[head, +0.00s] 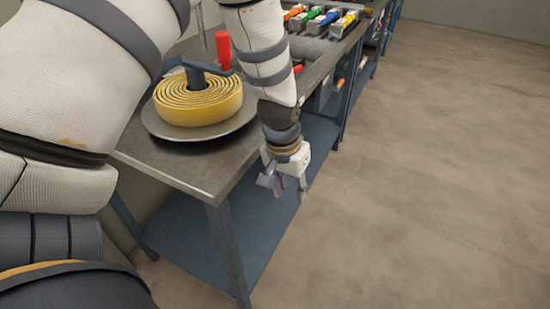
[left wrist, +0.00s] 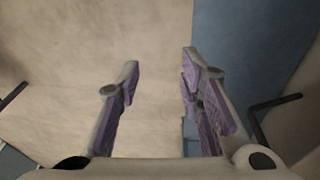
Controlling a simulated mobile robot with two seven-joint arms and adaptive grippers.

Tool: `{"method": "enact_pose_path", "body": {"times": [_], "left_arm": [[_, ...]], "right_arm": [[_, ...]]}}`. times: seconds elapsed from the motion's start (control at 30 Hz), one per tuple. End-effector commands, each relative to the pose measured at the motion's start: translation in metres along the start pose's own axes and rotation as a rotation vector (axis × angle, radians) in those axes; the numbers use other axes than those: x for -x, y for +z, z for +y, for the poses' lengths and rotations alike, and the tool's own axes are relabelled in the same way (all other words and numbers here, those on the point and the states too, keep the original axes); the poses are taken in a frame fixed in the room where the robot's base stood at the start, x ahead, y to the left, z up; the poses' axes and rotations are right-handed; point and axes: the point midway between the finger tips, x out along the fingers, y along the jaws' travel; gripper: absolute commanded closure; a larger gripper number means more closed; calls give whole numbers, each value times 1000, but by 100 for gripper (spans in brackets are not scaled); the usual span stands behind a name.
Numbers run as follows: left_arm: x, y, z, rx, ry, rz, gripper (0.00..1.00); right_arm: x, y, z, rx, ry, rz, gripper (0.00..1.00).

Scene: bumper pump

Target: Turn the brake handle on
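A reel of coiled yellow hose (head: 197,100) lies on a round metal plate at the near end of the metal bench. A crank with an upright red handle (head: 223,50) stands at the reel's centre. A smaller red knob (head: 297,69) shows just right of my left forearm; I cannot tell which part is the brake handle. My left gripper (head: 284,188) hangs beside the bench's right edge, pointing down, touching neither handle. In the left wrist view its fingers (left wrist: 158,72) are apart with nothing between them. My right gripper is not in view.
A row of coloured levers (head: 321,18) sits farther along the bench (head: 185,160). A blue lower shelf (head: 255,215) lies under it, close to my left gripper. The floor (head: 430,170) to the right is clear.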

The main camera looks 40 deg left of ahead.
Motion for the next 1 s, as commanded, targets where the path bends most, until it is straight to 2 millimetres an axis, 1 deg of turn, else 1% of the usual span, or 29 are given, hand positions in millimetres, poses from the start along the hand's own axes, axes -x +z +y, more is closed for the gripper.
{"method": "enact_pose_path", "body": {"times": [0.03,0.2,0.3,0.4,0.57,0.83,0.87,0.9,1.0], "left_arm": [[-10,11,0,-4,-4,-18,66],[-38,46,0,-19,-17,-58,66],[-50,64,0,-26,-22,-77,66],[-58,78,-1,-31,-26,-91,66],[-65,90,-1,-36,-29,-102,66],[-65,91,-1,-37,-29,-102,66],[-65,91,-1,-37,-29,-102,71],[-65,91,-1,-37,-29,-102,80],[-65,91,-1,-37,-29,-103,100]], "right_arm": [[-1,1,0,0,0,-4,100],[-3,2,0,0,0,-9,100],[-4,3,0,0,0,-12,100],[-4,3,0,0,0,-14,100],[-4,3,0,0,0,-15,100],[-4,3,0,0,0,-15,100],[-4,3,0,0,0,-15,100],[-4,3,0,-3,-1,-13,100],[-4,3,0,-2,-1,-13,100]]}}
